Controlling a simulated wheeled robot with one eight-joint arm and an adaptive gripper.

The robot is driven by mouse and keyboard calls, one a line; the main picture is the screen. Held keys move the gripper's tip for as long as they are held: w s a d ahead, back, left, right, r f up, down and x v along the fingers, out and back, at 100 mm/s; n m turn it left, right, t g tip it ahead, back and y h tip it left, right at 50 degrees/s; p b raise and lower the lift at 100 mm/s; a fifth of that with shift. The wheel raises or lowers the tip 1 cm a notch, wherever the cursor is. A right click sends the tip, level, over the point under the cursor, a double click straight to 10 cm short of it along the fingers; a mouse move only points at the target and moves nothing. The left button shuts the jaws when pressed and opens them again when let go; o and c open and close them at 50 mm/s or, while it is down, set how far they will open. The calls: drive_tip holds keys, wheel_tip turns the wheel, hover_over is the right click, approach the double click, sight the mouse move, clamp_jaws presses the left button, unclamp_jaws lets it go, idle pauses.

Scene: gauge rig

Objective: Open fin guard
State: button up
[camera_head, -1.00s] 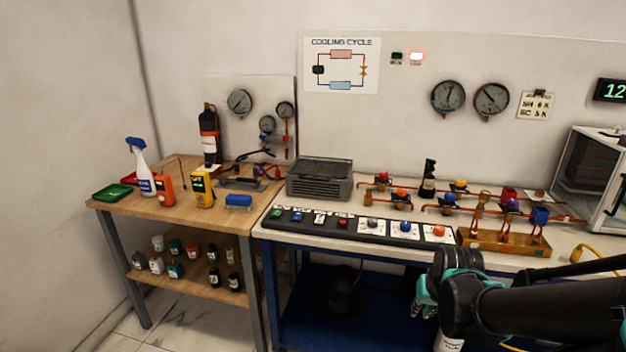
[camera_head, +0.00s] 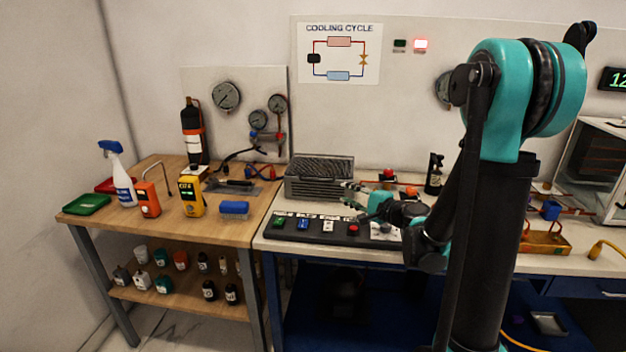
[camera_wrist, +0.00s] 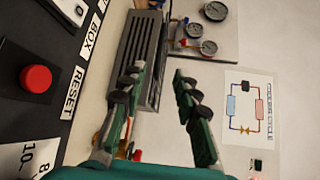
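The fin guard appears to be the slatted cover of the dark grey finned unit (camera_head: 318,178) at the left end of the white bench. The same unit shows in the wrist view (camera_wrist: 143,45), partly hidden by one finger. It looks closed. My gripper (camera_head: 350,194) is just right of the unit's front corner, above the control strip. In the wrist view my gripper (camera_wrist: 158,72) has its two fingers spread, with nothing between them. Contact with the unit cannot be made out.
The control strip (camera_head: 290,225) with a red reset button (camera_wrist: 36,79) lies in front of the unit. Copper pipework with coloured valves stands to the right, partly behind my arm. The wooden table (camera_head: 150,222) at left carries a spray bottle (camera_head: 118,172) and meters.

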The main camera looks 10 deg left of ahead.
sight(317, 181)
drive_tip(key=x, duration=1.7)
drive_tip(key=shift+w+a, duration=0.1)
drive_tip(key=shift+w, duration=0.05)
clamp_jaws()
